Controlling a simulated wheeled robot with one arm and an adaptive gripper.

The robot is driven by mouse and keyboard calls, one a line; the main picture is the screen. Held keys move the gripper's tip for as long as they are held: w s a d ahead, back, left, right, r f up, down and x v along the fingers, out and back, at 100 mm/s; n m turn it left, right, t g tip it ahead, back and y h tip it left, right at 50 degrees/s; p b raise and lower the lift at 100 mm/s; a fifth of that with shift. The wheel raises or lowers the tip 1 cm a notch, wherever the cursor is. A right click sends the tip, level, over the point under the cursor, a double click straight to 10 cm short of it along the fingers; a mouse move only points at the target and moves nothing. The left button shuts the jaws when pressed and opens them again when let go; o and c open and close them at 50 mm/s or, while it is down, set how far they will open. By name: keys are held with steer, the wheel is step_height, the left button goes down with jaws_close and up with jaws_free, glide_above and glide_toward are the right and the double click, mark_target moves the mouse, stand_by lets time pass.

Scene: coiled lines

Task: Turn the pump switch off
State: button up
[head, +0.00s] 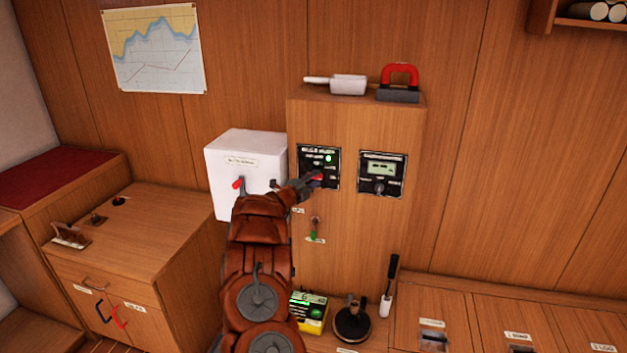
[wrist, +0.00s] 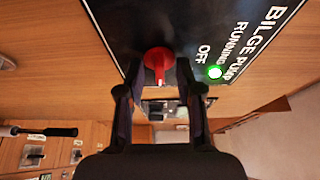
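The pump switch is a red knob (wrist: 158,60) on a black panel (wrist: 200,25) lettered "BILGE PUMP", "RUNNING" and "OFF". A green lamp (wrist: 215,72) beside "RUNNING" is lit. In the head view the panel (head: 305,156) is on the front of a wooden cabinet, with the red knob (head: 317,177) low on it, partly hidden by my gripper (head: 312,182). In the wrist view my gripper (wrist: 157,75) is open, one finger on each side of the knob, with visible gaps. I cannot tell whether the knob's pointer is at "OFF".
A second panel with a display (head: 383,172) is to the right. A white box with a red lever (head: 238,184) is close on the left. A small toggle (head: 315,222) is below. A yellow device (head: 313,316) and black coil (head: 352,322) sit beneath.

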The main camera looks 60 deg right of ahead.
jaws_close()
steer(key=shift+f+b, duration=0.15)
steer(key=shift+b, duration=0.3)
steer(key=n+t+h+b, duration=0.1)
steer(key=n+t+b, duration=0.1)
steer(key=n, duration=0.5)
steer(key=n+t+h+b, duration=0.1)
steer(key=n+t+b, duration=0.1)
steer(key=n, duration=0.5)
steer(key=n+t+h+b, duration=0.1)
steer(key=n+t+b, duration=0.2)
steer(key=n, duration=0.5)
steer(key=shift+s+d+f+t, duration=0.1)
steer(key=shift+s+f+t, duration=0.2)
steer(key=shift+t, duration=0.4)
steer(key=shift+n, duration=0.4)
